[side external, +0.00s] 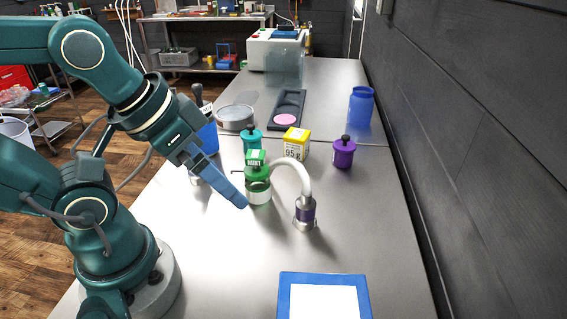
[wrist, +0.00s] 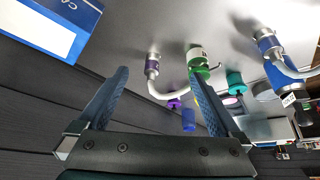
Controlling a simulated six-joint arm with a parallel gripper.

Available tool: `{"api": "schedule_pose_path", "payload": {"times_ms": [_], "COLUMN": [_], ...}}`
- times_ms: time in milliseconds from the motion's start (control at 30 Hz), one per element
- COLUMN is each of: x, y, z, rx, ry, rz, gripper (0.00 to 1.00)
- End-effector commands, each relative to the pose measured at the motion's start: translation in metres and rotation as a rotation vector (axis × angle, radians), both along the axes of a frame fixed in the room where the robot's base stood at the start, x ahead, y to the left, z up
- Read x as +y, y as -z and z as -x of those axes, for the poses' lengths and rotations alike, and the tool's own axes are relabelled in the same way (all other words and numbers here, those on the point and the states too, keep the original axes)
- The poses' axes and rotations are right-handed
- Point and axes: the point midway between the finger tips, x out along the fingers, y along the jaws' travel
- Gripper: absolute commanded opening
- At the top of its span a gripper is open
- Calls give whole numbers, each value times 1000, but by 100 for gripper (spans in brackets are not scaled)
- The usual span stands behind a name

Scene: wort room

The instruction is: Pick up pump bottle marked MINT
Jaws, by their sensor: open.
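The pump bottle marked MINT (side external: 259,188) stands upright on the steel bench in the side view, with a green top and label and a pale lower part. In the wrist view the bottle (wrist: 197,53) shows beside the right-hand finger, which partly covers it. My gripper (side external: 238,200) has its blue fingers slanting down, just left of the bottle in the side view. In the wrist view my gripper (wrist: 163,85) is open with nothing held between its fingers. Whether a finger touches the bottle I cannot tell.
A purple-banded metal fitting (side external: 305,213) with a white curved tube (side external: 292,166) stands close right of the bottle. Behind are a teal jar (side external: 251,139), yellow box (side external: 296,144) and purple jar (side external: 343,153). A blue-framed panel (side external: 325,278) lies in front. The dark wall (side external: 450,150) borders the right.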

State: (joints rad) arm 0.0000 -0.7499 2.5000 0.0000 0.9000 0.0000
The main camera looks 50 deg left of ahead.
Motion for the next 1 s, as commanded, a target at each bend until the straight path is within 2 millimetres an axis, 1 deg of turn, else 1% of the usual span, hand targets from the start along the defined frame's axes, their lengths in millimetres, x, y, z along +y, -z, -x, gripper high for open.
{"api": "schedule_pose_path", "payload": {"times_ms": [233, 367, 467, 567, 700, 867, 900, 1000], "x": [0, 0, 0, 4, 12, 30, 35, 51], "y": [0, -2, -12, -20, -27, -25, -22, -11], "z": [0, 0, -6, -17, -38, -69, -77, -96], "rx": [0, 2, -9, 10, 49, 94, 104, 123], "ry": [-22, -160, -358, -613, -998, -1476, -1596, -1870], "rz": [12, 85, 193, 313, 464, 604, 630, 675], "gripper": [100, 100, 100, 100, 100, 100, 100, 100]}}
